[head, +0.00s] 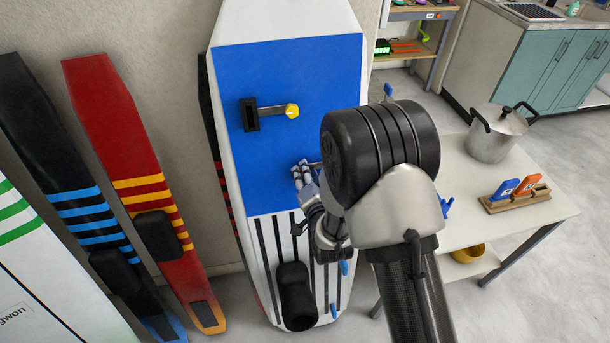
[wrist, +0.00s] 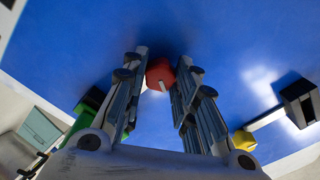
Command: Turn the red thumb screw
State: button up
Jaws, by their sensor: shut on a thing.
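The red thumb screw (wrist: 160,74) shows in the wrist view between my two fingertips, against the blue panel (head: 295,70). My gripper (head: 302,170) is shut on it, one finger on each side. In the head view my gripper is at the lower part of the blue panel, and the screw is hidden there by my fingers and arm. A pale line or slot shows on the screw's face in the wrist view.
A yellow knob (head: 292,111) on a bar with a black mount (head: 250,115) sits above my gripper. A green part (wrist: 85,112) is beside my left finger in the wrist view. A table (head: 540,210) with a pot (head: 497,135) stands right. Skis (head: 130,150) lean left.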

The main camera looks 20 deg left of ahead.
dwell(0.4)
jog(key=n+b, duration=0.1)
jog(key=n, duration=0.2)
jog(key=shift+n+b, duration=0.3)
jog(key=shift+b, duration=0.05)
jog(key=shift+n, duration=1.7)
jog(key=shift+n, duration=1.7)
